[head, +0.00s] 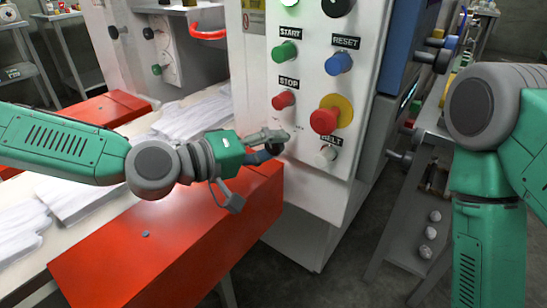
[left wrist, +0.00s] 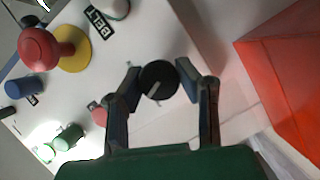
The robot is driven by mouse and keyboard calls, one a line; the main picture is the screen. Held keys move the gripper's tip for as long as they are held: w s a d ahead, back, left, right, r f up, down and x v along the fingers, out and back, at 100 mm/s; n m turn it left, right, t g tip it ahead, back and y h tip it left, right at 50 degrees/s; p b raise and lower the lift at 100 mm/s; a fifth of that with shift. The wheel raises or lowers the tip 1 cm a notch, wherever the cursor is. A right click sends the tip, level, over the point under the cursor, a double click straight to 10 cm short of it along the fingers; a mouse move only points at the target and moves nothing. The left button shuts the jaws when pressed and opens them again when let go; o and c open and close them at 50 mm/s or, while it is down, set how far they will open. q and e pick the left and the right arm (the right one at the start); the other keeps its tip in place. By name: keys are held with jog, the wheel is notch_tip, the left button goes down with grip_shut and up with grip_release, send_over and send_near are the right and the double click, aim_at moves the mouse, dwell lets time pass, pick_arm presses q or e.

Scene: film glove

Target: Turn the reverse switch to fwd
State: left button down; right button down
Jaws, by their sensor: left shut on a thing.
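A black round knob (left wrist: 158,80) with a grey pointer mark sits on the white control panel (head: 322,85). I take it to be the reverse switch. Its mark slants toward the lower left in the left wrist view. My left gripper (head: 272,145) is at the panel below the STOP button, with its fingers (left wrist: 162,84) on both sides of the knob, shut on it. In the head view the gripper mostly hides the knob, and I cannot read a fwd label. My right arm shows at the right edge; its gripper is out of view.
Nearby are a red button on a yellow base (head: 325,120), a red STOP button (head: 283,100), a green START button (head: 284,52), a blue RESET button (head: 338,63) and the BELT control (head: 328,153). An orange-red guard (head: 170,245) lies under my left arm.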

pick_arm(q)
jog(key=n+b, duration=0.1)
jog(key=b, duration=0.1)
jog(key=n+h+b, duration=0.1)
jog(key=n+b, duration=0.1)
jog(key=b, duration=0.1)
jog(key=shift+w+a+f+n+t, duration=0.15)
jog(key=shift+f+n+t, duration=0.15)
jog(key=shift+f, duration=0.05)
jog(key=shift+r+n+h+b, duration=0.1)
jog(key=shift+n+h+b, duration=0.2)
jog(key=shift+n+b, duration=0.15)
jog(key=c, duration=1.1)
grip_release()
jog(key=shift+w, duration=0.1)
jog(key=shift+c, duration=0.2)
jog(key=shift+r, duration=0.1)
jog(key=shift+s+a, duration=0.15)
jog(key=shift+s, duration=0.05)
